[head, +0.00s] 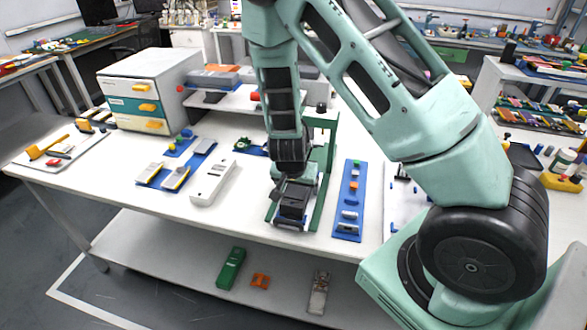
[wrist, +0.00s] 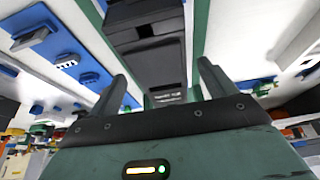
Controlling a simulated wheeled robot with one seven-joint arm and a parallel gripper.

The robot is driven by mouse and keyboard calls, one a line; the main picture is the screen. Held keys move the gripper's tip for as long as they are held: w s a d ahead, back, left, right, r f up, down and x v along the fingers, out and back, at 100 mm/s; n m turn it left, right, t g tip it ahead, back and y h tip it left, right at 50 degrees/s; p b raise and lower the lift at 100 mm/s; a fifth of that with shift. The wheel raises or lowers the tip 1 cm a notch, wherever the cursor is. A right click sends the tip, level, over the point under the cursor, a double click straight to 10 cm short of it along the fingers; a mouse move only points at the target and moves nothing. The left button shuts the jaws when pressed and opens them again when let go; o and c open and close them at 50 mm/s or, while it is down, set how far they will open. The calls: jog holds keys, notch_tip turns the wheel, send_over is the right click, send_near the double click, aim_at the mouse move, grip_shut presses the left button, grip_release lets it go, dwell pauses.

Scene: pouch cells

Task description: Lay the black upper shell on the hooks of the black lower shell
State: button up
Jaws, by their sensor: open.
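My gripper (head: 295,184) points down over the front of the table, at the green fixture (head: 321,165). In the wrist view its two fingers (wrist: 162,74) stand wide apart, one on each side of a black shell (wrist: 150,62). The black shell also shows in the head view (head: 292,207), just below the gripper, over a light base between the green rails. A second dark boxy part (wrist: 140,12) shows beyond it in the wrist view. I cannot tell which is the upper and which the lower shell, and the hooks are not distinguishable.
A blue strip (head: 346,226) with small parts lies right of the fixture. A long pale device (head: 212,182) and a blue mat (head: 150,184) with grey shells lie left. A drawer cabinet (head: 143,85) stands at the back left. The lower shelf (head: 180,253) holds a few parts.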

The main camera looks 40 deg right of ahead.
jog(key=p+v, duration=0.6)
jog(key=v, duration=1)
jog(key=shift+a, duration=0.15)
